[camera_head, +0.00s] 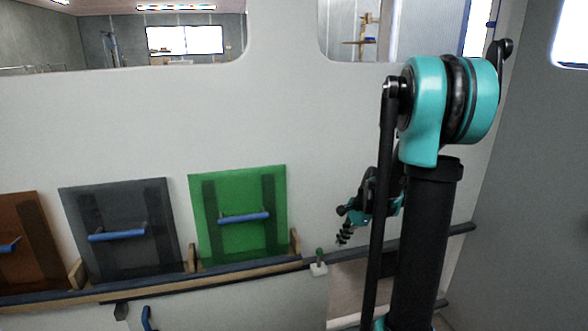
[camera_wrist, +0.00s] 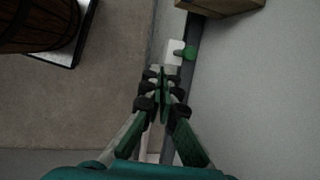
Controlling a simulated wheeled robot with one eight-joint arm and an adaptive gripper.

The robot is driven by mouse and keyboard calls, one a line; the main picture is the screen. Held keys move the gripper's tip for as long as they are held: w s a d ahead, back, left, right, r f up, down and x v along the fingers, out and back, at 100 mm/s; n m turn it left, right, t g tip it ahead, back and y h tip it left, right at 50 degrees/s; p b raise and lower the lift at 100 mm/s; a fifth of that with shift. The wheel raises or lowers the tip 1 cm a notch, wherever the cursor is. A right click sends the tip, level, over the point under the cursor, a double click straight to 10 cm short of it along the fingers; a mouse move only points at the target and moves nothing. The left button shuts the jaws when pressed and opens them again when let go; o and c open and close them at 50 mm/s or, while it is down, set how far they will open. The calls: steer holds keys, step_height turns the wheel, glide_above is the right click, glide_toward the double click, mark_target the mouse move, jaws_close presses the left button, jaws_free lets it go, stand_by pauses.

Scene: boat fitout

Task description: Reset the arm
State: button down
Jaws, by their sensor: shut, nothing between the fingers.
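My arm stands on the right of the head view, teal and black. My gripper (camera_head: 343,236) hangs low beside the wall, small and partly behind my arm links. In the wrist view my gripper (camera_wrist: 161,75) points away from the camera, with its fingers together and nothing held between them. A small white block with a green knob (camera_head: 318,264) sits on the rail just left of the gripper in the head view. In the wrist view the same block (camera_wrist: 174,52) lies just beyond the fingertips; whether they touch cannot be told.
A green panel (camera_head: 240,235), a dark grey panel (camera_head: 122,255) and a brown panel (camera_head: 18,262), each with a blue handle, lean on a ledge along the wall. A dark rail (camera_head: 215,283) runs below. A wooden barrel (camera_wrist: 38,22) stands on the floor at upper left.

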steer(key=s+f+n+t+h, duration=0.2)
steer(key=s+n+h, duration=0.2)
steer(key=s+n, duration=1.1)
steer(key=s, duration=0.5)
steer(key=shift+s+a+f+n+t, duration=0.15)
steer(key=shift+a+n+t, duration=0.15)
steer(key=shift+t, duration=0.1)
